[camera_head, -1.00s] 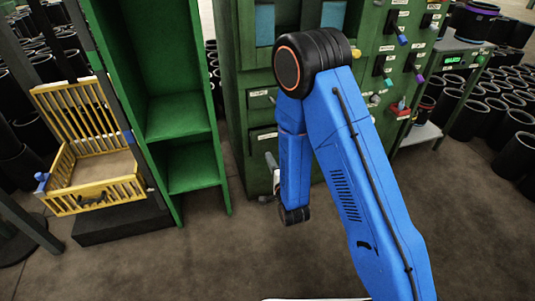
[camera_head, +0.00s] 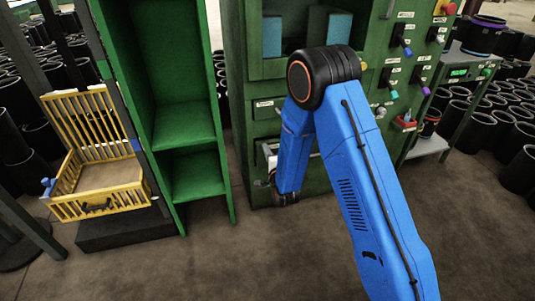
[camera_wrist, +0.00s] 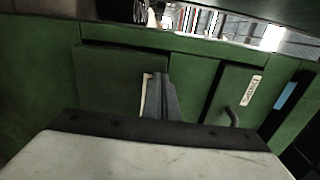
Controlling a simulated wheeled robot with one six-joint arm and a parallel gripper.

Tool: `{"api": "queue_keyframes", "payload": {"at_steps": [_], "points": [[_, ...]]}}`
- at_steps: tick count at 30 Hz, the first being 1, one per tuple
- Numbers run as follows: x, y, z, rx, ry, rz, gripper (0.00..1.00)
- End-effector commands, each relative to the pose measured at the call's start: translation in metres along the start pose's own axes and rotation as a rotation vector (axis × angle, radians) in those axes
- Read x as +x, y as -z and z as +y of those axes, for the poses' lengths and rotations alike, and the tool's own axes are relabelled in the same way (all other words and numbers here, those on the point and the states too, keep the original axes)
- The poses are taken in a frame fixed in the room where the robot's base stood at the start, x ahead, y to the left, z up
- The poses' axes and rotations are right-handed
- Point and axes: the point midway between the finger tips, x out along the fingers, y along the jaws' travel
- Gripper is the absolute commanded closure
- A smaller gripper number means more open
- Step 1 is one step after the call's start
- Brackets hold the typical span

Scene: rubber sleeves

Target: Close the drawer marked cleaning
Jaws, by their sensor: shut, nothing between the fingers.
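The green cabinet (camera_head: 234,100) stands ahead, with drawer fronts low on its left side. An upper drawer (camera_head: 265,108) carries a small label. A lower drawer front, also labelled, is largely hidden behind my blue arm. I cannot read either label, so I cannot tell which is marked cleaning or how far each is open. My gripper (camera_wrist: 160,82) is shut and empty, its fingers pointing at green panels in the wrist view. A tilted white label (camera_wrist: 253,90) and a handle (camera_wrist: 234,117) show to the right of the fingers. I cannot tell whether the fingertips touch.
An open green shelf (camera_head: 185,125) stands left of the cabinet, with a yellow slatted crate (camera_head: 100,205) beyond it. The floor in front is clear.

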Motion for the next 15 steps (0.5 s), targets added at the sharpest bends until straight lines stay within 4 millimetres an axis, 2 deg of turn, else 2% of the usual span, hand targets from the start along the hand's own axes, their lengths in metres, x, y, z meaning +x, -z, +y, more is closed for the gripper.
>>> {"api": "queue_keyframes", "payload": {"at_steps": [9,15], "points": [[0.002,0.0,0.0,0.0,0.0,0.0,1.0],[0.028,0.0,0.0,0.0,0.001,0.0,1.0]]}}
